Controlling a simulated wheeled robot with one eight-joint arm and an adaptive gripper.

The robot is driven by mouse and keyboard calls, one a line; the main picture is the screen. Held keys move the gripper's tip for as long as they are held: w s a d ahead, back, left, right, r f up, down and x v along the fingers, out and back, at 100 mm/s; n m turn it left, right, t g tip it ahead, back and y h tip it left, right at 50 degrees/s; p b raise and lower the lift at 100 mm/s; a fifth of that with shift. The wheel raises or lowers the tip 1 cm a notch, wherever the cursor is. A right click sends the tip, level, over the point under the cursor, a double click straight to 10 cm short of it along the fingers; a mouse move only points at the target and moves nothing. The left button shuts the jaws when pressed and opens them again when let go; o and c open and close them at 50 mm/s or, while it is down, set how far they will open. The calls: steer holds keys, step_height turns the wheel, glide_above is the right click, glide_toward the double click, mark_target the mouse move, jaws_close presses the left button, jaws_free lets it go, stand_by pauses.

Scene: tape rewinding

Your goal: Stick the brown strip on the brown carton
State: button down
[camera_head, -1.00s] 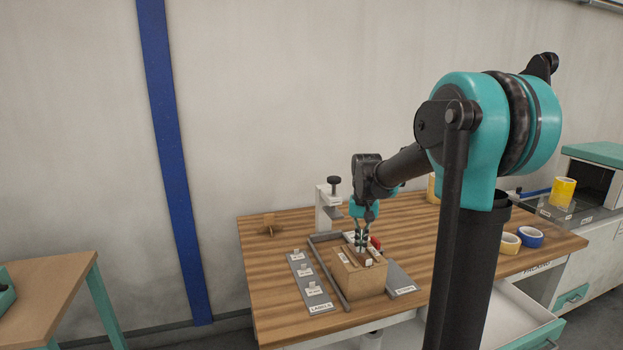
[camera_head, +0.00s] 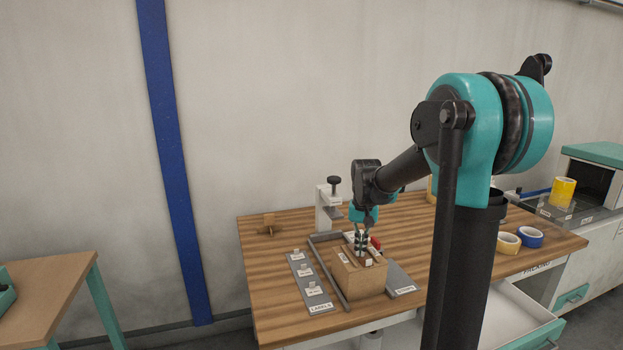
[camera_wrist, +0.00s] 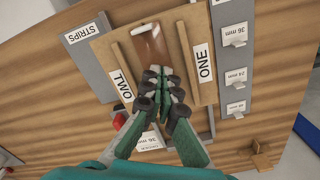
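The brown carton (camera_head: 367,282) stands on the workbench. Its top shows in the wrist view (camera_wrist: 193,40), with two raised wooden bars labelled ONE and TWO. The brown strip (camera_wrist: 149,45) lies between these bars, over the carton top, with a pale far end. My gripper (camera_wrist: 161,73) points down over the carton, also in the head view (camera_head: 361,256). Its fingers are close together at the near end of the strip and appear shut on it. The fingertips hide that end. I cannot tell whether the strip's whole underside touches the carton.
A grey LABELS plate (camera_head: 309,284) lies left of the carton, and a grey STRIPS plate (camera_head: 402,281) lies to its right. A grey rail (camera_head: 329,273) runs along the carton's left side. A white clamp-like stand (camera_head: 326,212) is behind. Tape rolls (camera_head: 530,237) lie far right.

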step_height(320, 180, up, 8)
stand_by(1.1)
